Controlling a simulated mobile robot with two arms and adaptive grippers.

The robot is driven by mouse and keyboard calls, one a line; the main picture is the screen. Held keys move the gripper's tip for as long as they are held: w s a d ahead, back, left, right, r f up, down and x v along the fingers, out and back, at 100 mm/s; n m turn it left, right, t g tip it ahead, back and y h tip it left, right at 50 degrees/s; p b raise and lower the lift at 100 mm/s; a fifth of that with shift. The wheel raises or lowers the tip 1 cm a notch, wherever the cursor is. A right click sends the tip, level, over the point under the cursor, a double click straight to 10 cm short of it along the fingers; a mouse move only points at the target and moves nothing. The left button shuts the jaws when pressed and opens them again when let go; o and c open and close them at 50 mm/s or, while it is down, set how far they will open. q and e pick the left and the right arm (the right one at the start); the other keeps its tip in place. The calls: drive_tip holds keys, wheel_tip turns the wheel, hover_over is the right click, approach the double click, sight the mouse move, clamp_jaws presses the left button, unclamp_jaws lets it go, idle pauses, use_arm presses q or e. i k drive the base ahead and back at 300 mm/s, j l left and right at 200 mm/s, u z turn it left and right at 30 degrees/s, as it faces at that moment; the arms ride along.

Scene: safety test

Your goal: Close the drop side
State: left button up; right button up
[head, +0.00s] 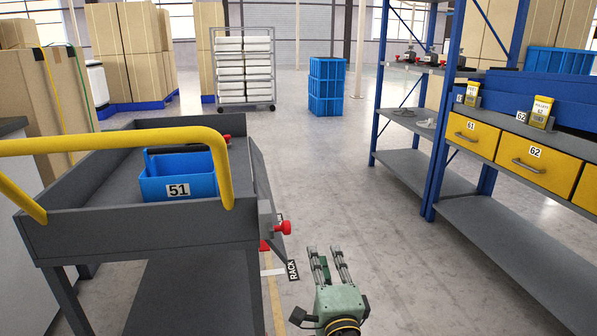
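The grey cart (130,225) stands at the left, with a yellow push handle (110,143) across its near end. Its drop side (264,195) is the dark panel along the cart's right edge. It appears to hang down and outward, seen nearly edge-on. A red knob (284,228) sticks out at the near right corner, and another red part (227,138) shows at the far end.
A blue bin marked 51 (178,177) sits in the cart. Blue-framed shelving with yellow drawers (540,165) stands at the right. The aisle floor (350,180) is clear; stacked blue crates (327,86) stand at the back.

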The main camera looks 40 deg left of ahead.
sight(261, 185)
drive_tip(key=i, duration=2.35)
drive_tip(key=i+u, duration=0.4)
drive_tip(key=i+l+u, duration=0.15)
drive_tip(key=u, duration=0.25)
drive_tip(key=i+l+u, duration=0.25)
drive_tip(key=u, duration=1.35)
drive_tip(key=i+l, duration=0.05)
